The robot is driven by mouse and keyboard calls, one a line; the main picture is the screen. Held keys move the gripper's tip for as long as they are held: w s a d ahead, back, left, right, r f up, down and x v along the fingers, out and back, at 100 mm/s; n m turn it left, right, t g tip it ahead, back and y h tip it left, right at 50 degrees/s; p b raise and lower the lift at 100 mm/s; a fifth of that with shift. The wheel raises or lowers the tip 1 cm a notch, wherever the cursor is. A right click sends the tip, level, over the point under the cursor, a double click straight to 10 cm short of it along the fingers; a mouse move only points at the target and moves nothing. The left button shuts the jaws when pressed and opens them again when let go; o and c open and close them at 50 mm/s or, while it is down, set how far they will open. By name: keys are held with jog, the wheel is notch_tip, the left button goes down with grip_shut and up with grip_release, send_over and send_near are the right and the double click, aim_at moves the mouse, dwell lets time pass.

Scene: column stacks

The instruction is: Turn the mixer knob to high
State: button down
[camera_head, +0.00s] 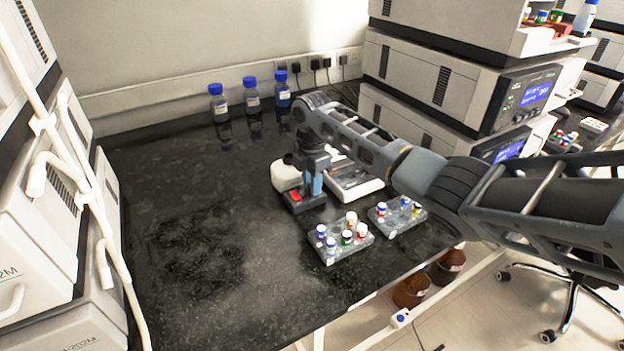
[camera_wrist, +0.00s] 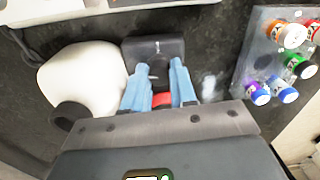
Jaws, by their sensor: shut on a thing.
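The mixer (camera_head: 285,177) stands mid-bench in the head view, a rounded white body with a dark front block and a red part on it. In the wrist view, the white body of the mixer (camera_wrist: 85,80) is at left, and its dark block (camera_wrist: 150,46) is at top centre. A small dark knob (camera_wrist: 158,73) on this block sits between my blue fingertips. My gripper (camera_head: 316,184) reaches down over the block and is shut on the knob; its fingers also show in the wrist view (camera_wrist: 158,82). The red part (camera_wrist: 163,99) shows between the fingers. Any marks around the knob are too small to read.
A rack of capped vials (camera_head: 340,251) lies close in front of the mixer, with a second rack (camera_head: 398,222) to its right. Several blue-capped bottles (camera_head: 252,97) stand at the back. Stacked instruments (camera_head: 455,85) stand at the right. The bench's left side is clear.

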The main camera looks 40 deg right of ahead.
jog(key=m+p, duration=0.2)
jog(key=m, duration=0.1)
jog(key=shift+a+r+m, duration=0.1)
jog(key=shift+r+m, duration=0.05)
jog(key=shift+m, duration=0.15)
jog(key=m+p, duration=0.2)
jog(key=m, duration=0.2)
jog(key=shift+m+p, duration=0.3)
jog(key=m+p, duration=0.1)
jog(key=m, duration=0.3)
jog(key=shift+m+p, duration=0.6)
jog(key=shift+m, duration=1.3)
jog(key=c, duration=0.9)
grip_release()
jog(key=shift+r, duration=3.75)
